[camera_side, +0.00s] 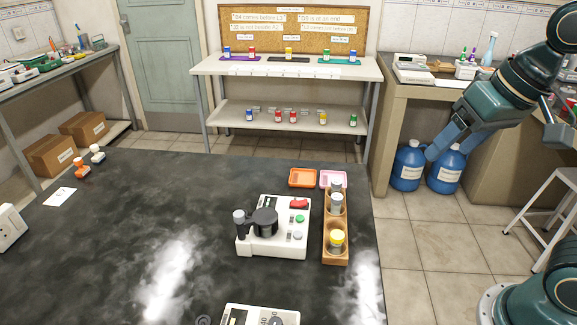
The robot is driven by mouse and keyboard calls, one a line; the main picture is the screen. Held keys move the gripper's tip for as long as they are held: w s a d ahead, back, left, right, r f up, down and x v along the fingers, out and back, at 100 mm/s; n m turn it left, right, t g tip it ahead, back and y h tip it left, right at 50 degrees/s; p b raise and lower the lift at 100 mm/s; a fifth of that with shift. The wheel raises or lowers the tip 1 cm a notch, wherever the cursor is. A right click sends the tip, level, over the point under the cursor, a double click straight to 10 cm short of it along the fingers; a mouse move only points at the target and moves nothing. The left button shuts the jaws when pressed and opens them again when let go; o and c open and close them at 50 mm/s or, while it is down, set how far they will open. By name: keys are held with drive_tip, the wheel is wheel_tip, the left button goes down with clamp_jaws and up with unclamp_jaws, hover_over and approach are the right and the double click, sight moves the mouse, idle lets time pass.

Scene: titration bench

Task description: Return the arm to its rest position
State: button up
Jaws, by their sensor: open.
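My gripper (440,143) hangs in the air at the right, in front of the blue jugs and beyond the right edge of the dark bench. It is open, and I see nothing held in it. My arm reaches in from the right edge of the view. The dark bench (120,235) holds a white titration device (273,245) with a black round part and coloured buttons. My gripper is apart from all of these.
An orange tray (302,178) and a pink tray (333,179) lie behind the device. Two blue jugs (408,165) stand on the floor below the right counter (425,92). A white stool (560,178) is at the right. The floor between bench and stool is clear.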

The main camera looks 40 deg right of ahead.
drive_tip(key=s+f+n, duration=0.1)
drive_tip(key=s+d+n, duration=0.1)
drive_tip(key=s, duration=0.1)
drive_tip(key=s+f, duration=0.1)
drive_tip(key=shift+s+d+f+n+t, duration=0.25)
drive_tip(key=shift+s+f+n+t, duration=0.05)
drive_tip(key=shift+n+t, duration=0.1)
